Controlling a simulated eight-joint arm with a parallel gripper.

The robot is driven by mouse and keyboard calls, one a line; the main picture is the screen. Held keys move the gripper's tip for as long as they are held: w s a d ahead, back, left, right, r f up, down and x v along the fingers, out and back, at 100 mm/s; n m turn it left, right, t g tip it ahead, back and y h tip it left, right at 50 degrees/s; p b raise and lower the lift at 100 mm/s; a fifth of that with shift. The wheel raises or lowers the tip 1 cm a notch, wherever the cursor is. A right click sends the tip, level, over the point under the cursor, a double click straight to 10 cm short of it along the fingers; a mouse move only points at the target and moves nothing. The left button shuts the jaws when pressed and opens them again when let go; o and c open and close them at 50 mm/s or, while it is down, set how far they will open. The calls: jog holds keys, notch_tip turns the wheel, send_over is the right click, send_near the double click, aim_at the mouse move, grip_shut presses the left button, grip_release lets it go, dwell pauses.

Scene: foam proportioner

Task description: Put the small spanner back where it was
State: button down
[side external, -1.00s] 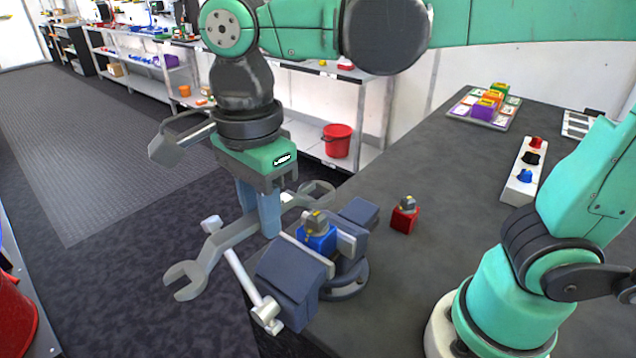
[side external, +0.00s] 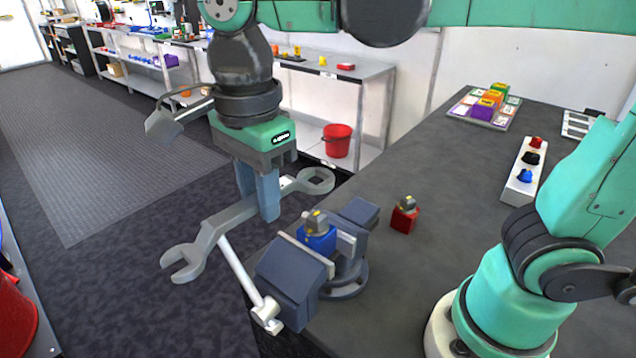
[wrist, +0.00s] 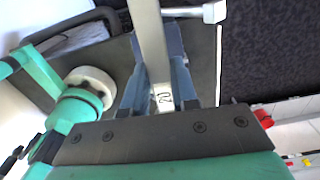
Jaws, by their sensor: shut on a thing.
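My gripper (side external: 258,195) is shut on a grey spanner (side external: 240,213), gripping the middle of its shank. The spanner is held in the air at the left edge of the bench, beside and above the blue-grey vise (side external: 293,277). No other spanner, and no clear resting place for one, can be made out.
The vise clamps a blue block (side external: 318,240) with a grey top. Its bar handle (side external: 245,273) rises to the spanner, which hides its upper end; contact is unclear. A red block (side external: 404,217) stands right of the vise. A switch box (side external: 524,172) and a coloured tray (side external: 484,108) lie farther right.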

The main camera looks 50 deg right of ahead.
jog(key=w+d, duration=0.5)
jog(key=d, duration=0.3)
send_over(368, 195)
jog(key=shift+n, duration=0.4)
notch_tip(368, 195, down, 15)
jog(key=shift+d, duration=0.15)
jog(key=shift+f, duration=2.1)
jog(key=shift+f, duration=0.1)
jog(key=c, duration=0.7)
grip_release()
